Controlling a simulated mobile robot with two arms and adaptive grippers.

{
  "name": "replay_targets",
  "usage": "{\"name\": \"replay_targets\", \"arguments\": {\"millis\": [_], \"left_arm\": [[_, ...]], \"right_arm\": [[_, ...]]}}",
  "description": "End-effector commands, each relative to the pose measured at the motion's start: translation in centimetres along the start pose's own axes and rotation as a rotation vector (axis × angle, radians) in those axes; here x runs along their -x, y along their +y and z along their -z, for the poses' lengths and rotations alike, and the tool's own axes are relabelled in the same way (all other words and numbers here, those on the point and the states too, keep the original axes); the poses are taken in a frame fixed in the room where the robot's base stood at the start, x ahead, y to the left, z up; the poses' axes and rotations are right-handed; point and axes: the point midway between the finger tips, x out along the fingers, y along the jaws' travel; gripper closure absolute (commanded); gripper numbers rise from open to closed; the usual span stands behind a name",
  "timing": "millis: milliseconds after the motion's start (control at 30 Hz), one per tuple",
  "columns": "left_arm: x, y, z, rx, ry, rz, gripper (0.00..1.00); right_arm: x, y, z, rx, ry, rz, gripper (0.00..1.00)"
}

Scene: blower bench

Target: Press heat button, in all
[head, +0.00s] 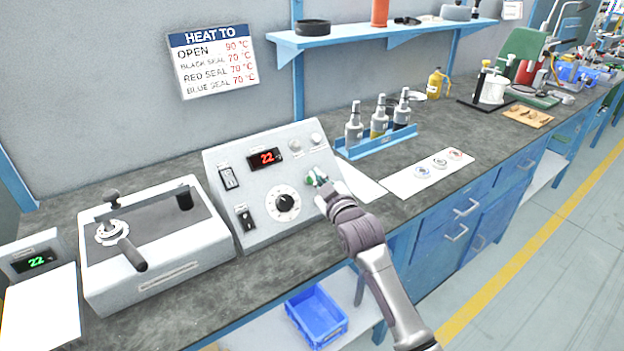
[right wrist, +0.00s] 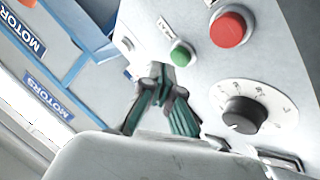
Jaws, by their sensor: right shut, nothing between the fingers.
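The heater control box (head: 235,160) stands on the bench with a sloped front panel. Its red display (head: 266,157) reads 22. A black dial (head: 284,203) sits low on the panel and also shows in the right wrist view (right wrist: 245,112). A green button (right wrist: 181,55) and a larger red button (right wrist: 231,27) show in the right wrist view. My right gripper (head: 319,177) is shut and empty at the panel's right side. In the right wrist view its fingertips (right wrist: 157,70) are close beside the green button; I cannot tell whether they touch it. My left gripper is out of view.
A lever machine (head: 150,250) stands left of the box. A blue rack (head: 378,145) with bottles and a white sheet (head: 430,172) with small rings lie to the right. A sign (head: 212,62) on the wall lists heat temperatures. A blue bin (head: 317,315) sits below.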

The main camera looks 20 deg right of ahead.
Motion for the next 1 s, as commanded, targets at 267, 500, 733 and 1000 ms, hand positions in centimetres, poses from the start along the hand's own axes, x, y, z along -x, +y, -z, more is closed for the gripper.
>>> {"name": "replay_targets", "arguments": {"millis": [267,500,733,1000], "left_arm": [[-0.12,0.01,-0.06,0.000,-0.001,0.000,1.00],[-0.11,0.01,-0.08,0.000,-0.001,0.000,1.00],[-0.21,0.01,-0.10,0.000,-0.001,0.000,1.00],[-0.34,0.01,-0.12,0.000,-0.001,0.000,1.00]], "right_arm": [[-0.50,-0.39,-0.35,0.000,0.000,0.001,1.00],[-0.50,-0.38,-0.32,0.000,0.000,0.000,1.00],[-0.62,-0.47,-0.42,-0.001,0.000,0.000,1.00],[-0.85,-0.63,-0.57,-0.001,0.000,0.000,1.00]]}}
